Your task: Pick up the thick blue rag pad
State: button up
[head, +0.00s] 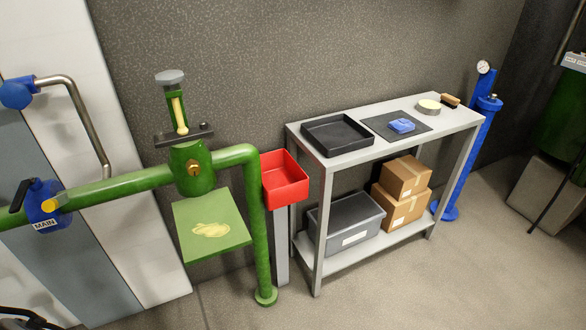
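The blue rag pad (401,125) lies on a dark flat mat (381,124) on top of the grey table (353,153). It looks like a small folded blue cloth with a lighter top. Nothing touches it from above. My gripper is not clearly seen in the head view; only some dark cable-like parts show at the bottom left corner.
A black tray (313,147) sits left of the mat; a round tin (428,108) and a brush (450,100) sit right. A red bin (284,190) and green pipework (262,240) stand left of the table. Floor in front is clear.

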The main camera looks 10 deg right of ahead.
aim_at(402, 126)
jog(key=i+l, duration=0.55)
jog(key=l, duration=0.2)
jog(key=i+l+z, duration=0.15)
jog(key=i+l, duration=0.6)
jog(key=i, duration=0.1)
